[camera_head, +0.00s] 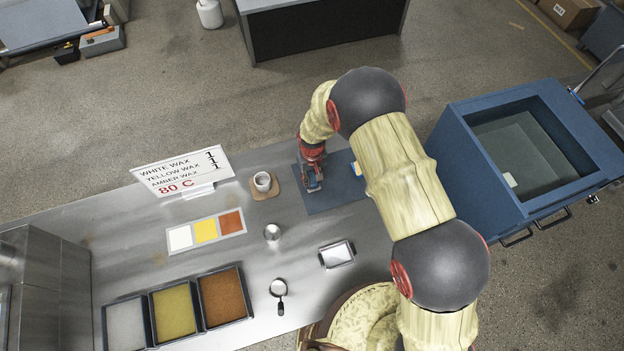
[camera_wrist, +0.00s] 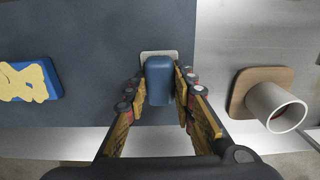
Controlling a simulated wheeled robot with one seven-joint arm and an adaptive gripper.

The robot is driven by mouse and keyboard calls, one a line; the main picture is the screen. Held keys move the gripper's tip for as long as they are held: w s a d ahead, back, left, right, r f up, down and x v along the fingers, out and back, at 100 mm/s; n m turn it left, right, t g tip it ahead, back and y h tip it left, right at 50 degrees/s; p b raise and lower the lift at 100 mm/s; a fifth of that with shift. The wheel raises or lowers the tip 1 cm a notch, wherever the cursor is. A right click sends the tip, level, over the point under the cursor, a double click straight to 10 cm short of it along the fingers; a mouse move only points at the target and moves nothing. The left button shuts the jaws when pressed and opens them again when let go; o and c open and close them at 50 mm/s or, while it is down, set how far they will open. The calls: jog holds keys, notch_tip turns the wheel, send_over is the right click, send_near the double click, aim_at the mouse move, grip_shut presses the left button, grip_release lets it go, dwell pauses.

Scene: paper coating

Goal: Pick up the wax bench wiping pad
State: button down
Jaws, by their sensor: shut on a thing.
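A blue block-shaped handle on a pale flat base, which looks like the wiping pad (camera_wrist: 159,68), is at the upper middle of the wrist view. It is over the dark blue mat (camera_wrist: 95,40), and I cannot tell whether it touches the mat. My gripper (camera_wrist: 158,92) is shut on the blue handle, one finger on each side. In the head view my gripper (camera_head: 312,184) is over the left part of the mat (camera_head: 325,200), where it mostly hides the pad.
A blue sponge with yellow smears (camera_wrist: 30,80) lies on the mat to the left in the wrist view. A wax sign (camera_head: 185,172), several wax trays (camera_head: 174,312) and a blue bin (camera_head: 470,165) stand around.

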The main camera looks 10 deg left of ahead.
notch_tip(320, 180, up, 3)
jog(key=shift+f+p, duration=0.1)
jog(key=shift+p, duration=0.35)
jog(key=s+d+r+p, duration=0.6)
jog(key=s+d+r, duration=0.2)
jog(key=d, duration=0.3)
jog(key=shift+d+r+p, duration=0.25)
jog(key=shift+r+p, duration=0.1)
jog(key=shift+r, duration=0.4)
jog(key=c, duration=2.1)
grip_release()
jog(key=c, duration=0.4)
